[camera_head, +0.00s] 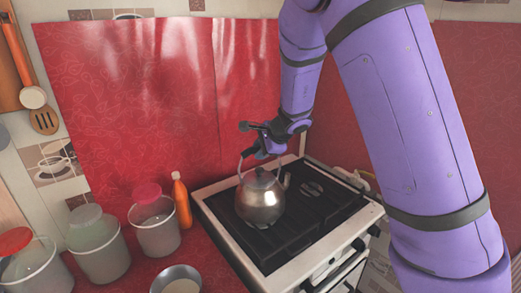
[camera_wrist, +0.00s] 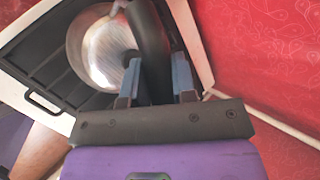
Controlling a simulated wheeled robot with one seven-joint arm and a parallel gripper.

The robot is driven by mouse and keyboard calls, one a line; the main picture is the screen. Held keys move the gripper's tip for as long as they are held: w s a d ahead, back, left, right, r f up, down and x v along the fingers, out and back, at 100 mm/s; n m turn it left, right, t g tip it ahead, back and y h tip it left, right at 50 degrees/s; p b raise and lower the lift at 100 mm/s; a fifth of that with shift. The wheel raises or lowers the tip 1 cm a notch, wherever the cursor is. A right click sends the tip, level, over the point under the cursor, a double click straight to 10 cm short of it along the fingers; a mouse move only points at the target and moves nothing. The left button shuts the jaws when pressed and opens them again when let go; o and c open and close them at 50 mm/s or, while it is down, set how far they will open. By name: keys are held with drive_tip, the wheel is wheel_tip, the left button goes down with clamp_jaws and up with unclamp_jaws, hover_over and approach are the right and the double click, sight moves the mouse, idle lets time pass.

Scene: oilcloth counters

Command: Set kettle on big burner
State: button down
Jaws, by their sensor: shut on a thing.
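A shiny metal kettle (camera_head: 260,199) with a dark handle is at the left part of the black stove top (camera_head: 318,212), upright. I cannot tell whether its base touches the grate or is just above it. The burner under it is hidden. My gripper (camera_head: 264,146) is at the top of the kettle's handle, and the wrist view shows my gripper (camera_wrist: 158,85) with its two fingers shut around the dark handle (camera_wrist: 149,40). The kettle's metal body (camera_wrist: 96,52) fills the upper left of that view. A burner (camera_head: 312,188) shows uncovered at the right back.
An orange bottle (camera_head: 182,203) and a tub with a red lid (camera_head: 155,222) stand just left of the stove. More tubs (camera_head: 97,245) and a metal bowl (camera_head: 177,280) are further left and in front. Red oilcloth (camera_head: 140,90) covers the wall behind.

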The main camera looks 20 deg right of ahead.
drive_tip(key=shift+f, duration=0.2)
drive_tip(key=c, duration=0.8)
unclamp_jaws()
drive_tip(key=shift+c, duration=0.2)
drive_tip(key=shift+f, duration=0.1)
drive_tip(key=v, duration=1.1)
